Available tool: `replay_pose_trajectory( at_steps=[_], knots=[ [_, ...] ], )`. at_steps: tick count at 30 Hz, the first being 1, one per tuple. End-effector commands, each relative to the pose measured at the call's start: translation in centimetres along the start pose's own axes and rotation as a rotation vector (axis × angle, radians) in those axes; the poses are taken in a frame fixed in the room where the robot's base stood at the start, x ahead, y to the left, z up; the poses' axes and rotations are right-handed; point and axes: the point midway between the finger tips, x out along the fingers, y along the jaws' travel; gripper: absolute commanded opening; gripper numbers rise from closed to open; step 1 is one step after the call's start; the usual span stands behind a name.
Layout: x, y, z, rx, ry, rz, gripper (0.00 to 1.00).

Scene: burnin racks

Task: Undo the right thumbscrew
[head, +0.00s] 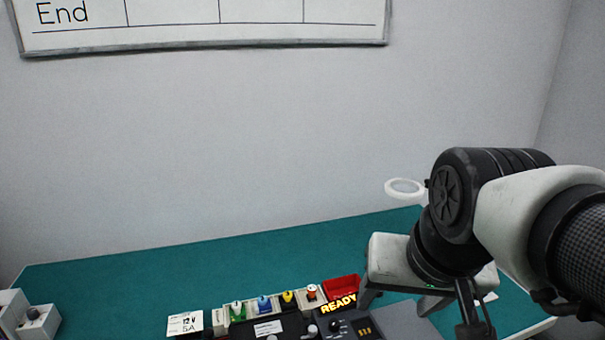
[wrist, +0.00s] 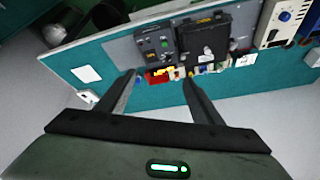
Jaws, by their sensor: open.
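Two small pale round knobs, which may be the thumbscrews, show at the bottom edge of the head view: a right one (head: 312,330) and a left one (head: 271,338) on the dark fixture.
A row of coloured connectors (head: 264,303), a red bin (head: 342,286) and a yellow READY sign (head: 338,302) stand behind the fixture. A grey control panel (wrist: 157,44) and a black box (wrist: 204,41) show in the wrist view. The green bench (head: 130,275) is clear at back left.

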Motion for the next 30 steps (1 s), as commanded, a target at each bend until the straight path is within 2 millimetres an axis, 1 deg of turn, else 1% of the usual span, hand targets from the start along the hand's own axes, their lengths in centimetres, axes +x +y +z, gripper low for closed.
replay_pose_trajectory(
  at_steps=[1, 3, 4, 6, 8, 9, 13, 15, 18, 21, 26, 30],
  knots=[
    [1.0, -0.8, -1.1, 0.074, -0.041, -0.007, 0.51],
    [2.4, -2.0, -2.9, 0.214, -0.102, -0.005, 0.39],
    [3.1, -2.5, -3.7, 0.28, -0.128, 0.0, 0.35],
    [4.9, -4.0, -5.4, 0.432, -0.187, 0.025, 0.35],
    [6.8, -5.2, -6.8, 0.561, -0.233, 0.059, 0.35],
    [8.2, -6.1, -7.5, 0.644, -0.259, 0.087, 0.35],
    [12.5, -8.8, -9.3, 0.878, -0.315, 0.187, 0.35],
    [14.4, -9.9, -9.8, 0.975, -0.329, 0.238, 0.35],
    [16.4, -11.1, -10.2, 1.07, -0.335, 0.291, 0.35],
    [17.4, -11.6, -10.3, 1.12, -0.334, 0.319, 0.35],
    [18.6, -11.6, -9.8, 1.136, -0.335, 0.329, 0.35],
    [20.8, -11.3, -8.7, 1.135, -0.336, 0.331, 0.35]
  ],
)
